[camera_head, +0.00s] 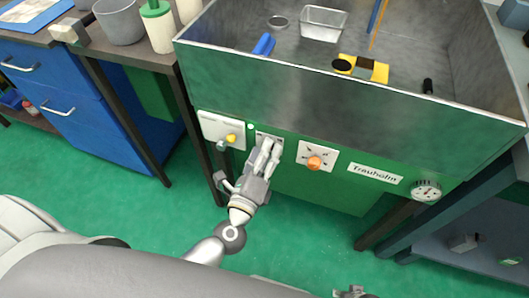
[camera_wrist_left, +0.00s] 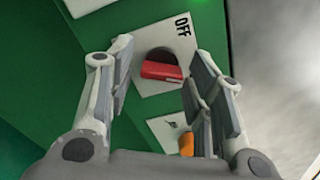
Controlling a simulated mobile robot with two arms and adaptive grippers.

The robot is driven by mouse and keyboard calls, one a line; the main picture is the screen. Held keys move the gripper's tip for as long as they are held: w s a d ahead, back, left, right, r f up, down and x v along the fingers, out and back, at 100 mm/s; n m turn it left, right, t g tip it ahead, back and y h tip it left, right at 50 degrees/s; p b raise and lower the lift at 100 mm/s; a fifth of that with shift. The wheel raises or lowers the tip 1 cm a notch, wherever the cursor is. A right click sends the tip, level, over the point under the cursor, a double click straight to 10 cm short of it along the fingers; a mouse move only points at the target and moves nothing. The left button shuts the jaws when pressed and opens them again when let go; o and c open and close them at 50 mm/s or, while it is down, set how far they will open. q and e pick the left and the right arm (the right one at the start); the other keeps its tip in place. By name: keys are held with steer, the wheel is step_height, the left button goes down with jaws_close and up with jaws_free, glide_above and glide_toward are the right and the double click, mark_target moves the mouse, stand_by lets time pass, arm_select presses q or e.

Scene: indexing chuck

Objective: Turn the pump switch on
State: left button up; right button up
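The pump switch shows in the left wrist view as a red knob (camera_wrist_left: 162,71) in a dark round recess. It sits on a white plate (camera_wrist_left: 150,104) with the word OFF printed near one edge. My left gripper (camera_wrist_left: 160,60) is open, with one finger on each side of the red knob; I cannot tell whether they touch it. In the head view my left gripper (camera_head: 267,146) reaches up to the green front panel and hides most of the switch plate (camera_head: 262,134). A small grey part at the bottom edge may be my right gripper (camera_head: 350,292); its fingers cannot be made out.
Beside the switch on the green panel are a white plate with a yellow knob (camera_head: 231,138) and a plate with an orange knob (camera_head: 314,163). A gauge (camera_head: 426,190) is farther right. The metal basin (camera_head: 330,81) is above. Blue drawers (camera_head: 60,90) stand left.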

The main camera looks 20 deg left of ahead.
arm_select(q)
steer(key=shift+o, duration=0.2)
steer(key=s, duration=1.2)
steer(key=shift+a, duration=0.25)
